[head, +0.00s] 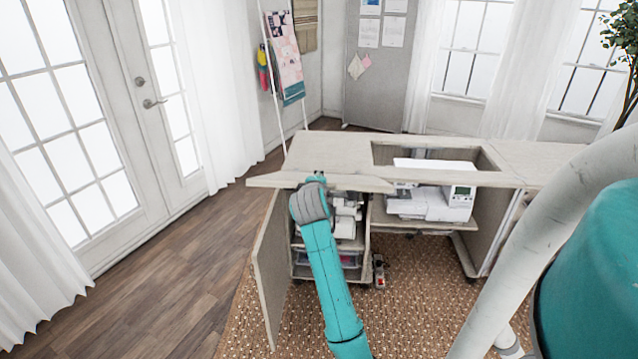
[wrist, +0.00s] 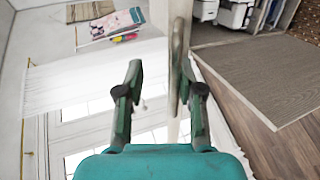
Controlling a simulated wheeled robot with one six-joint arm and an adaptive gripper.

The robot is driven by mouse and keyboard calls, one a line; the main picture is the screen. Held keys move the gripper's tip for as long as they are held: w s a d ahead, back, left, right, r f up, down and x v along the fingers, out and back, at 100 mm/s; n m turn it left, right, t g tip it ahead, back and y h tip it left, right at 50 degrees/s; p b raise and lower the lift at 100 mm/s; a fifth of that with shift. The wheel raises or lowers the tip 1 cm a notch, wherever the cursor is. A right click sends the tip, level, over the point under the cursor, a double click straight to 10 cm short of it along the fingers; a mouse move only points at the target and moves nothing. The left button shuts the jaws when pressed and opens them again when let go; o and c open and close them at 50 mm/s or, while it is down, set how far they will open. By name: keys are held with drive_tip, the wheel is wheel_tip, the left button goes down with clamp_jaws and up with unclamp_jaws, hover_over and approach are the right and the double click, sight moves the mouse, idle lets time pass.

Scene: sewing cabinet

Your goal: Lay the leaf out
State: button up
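The sewing cabinet's wooden top (head: 325,150) stands ahead in the head view. A pale narrow panel, apparently the leaf (head: 268,181), shows along its front left edge, seen almost edge-on. My gripper (head: 317,178) is at this panel's front edge, mostly hidden by my wrist. In the wrist view, my gripper's (wrist: 160,88) two fingers are apart. A thin upright grey-brown edge (wrist: 177,65) runs between them, close to the right finger. I cannot tell whether that finger touches it, or whether it is the leaf's edge.
A cabinet door (head: 268,265) hangs open at the left. A white sewing machine (head: 432,197) sits low beneath the top's cutout. Drawers (head: 340,257) and a small red-and-grey item (head: 379,272) are below. The wood floor (head: 160,270) at the left is clear.

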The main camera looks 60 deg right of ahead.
drive_tip(key=shift+r, duration=0.1)
drive_tip(key=v, duration=1.2)
idle(0.4)
